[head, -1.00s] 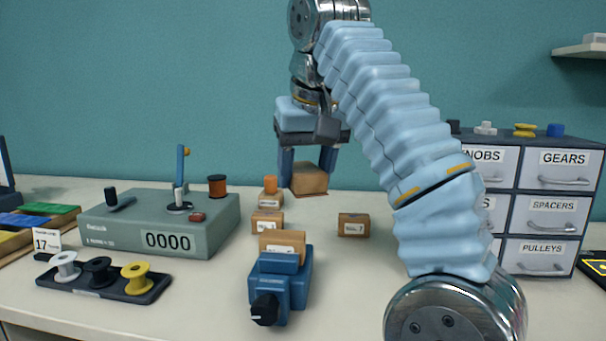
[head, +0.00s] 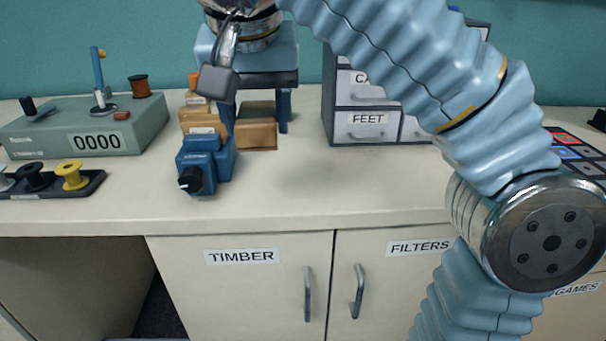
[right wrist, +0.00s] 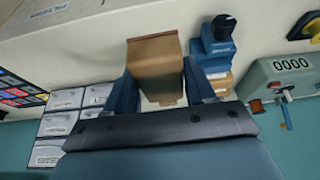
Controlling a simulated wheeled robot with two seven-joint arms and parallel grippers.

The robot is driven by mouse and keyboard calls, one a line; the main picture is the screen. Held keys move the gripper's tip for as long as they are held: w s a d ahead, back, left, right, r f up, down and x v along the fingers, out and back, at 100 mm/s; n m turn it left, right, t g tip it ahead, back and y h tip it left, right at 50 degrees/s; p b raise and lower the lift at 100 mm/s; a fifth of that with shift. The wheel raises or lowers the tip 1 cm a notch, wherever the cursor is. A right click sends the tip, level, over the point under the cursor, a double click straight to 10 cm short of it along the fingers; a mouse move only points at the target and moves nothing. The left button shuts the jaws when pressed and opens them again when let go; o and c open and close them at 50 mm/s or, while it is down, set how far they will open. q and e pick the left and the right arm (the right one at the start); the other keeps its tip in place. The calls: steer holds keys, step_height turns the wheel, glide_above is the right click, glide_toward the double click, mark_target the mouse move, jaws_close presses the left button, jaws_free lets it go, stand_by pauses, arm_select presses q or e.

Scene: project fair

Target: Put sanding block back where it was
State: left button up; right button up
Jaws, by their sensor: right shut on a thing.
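The sanding block appears to be the brown, box-shaped block (head: 256,136) held between the fingers of my right gripper (head: 257,120). In the right wrist view the block (right wrist: 153,58) sits between the two blue fingers of the gripper (right wrist: 160,90). I cannot tell whether the block touches the counter. The small labelled block seen earlier right of the vise is not distinguishable now. My left gripper is not in view.
A grey counter box (head: 85,128) and a spool tray (head: 50,188) are at left. A drawer cabinet (head: 368,108) stands right. The counter (head: 320,185) in front is clear.

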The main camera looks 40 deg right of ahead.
steer(key=shift+s+f, duration=0.15)
steer(key=shift+s, duration=0.15)
steer(key=w+d+f, duration=0.4)
steer(key=w+d, duration=0.1)
steer(key=w, duration=0.1)
steer(key=b, duration=0.1)
glide_toward(277, 168)
steer(key=shift+w+f, duration=0.35)
steer(key=shift+w+d+f, duration=0.2)
steer(key=shift+f, duration=0.1)
steer(key=b+x, duration=0.1)
steer(key=x, duration=0.3)
steer(key=shift+s+f, duration=0.15)
steer(key=shift+f, duration=0.25)
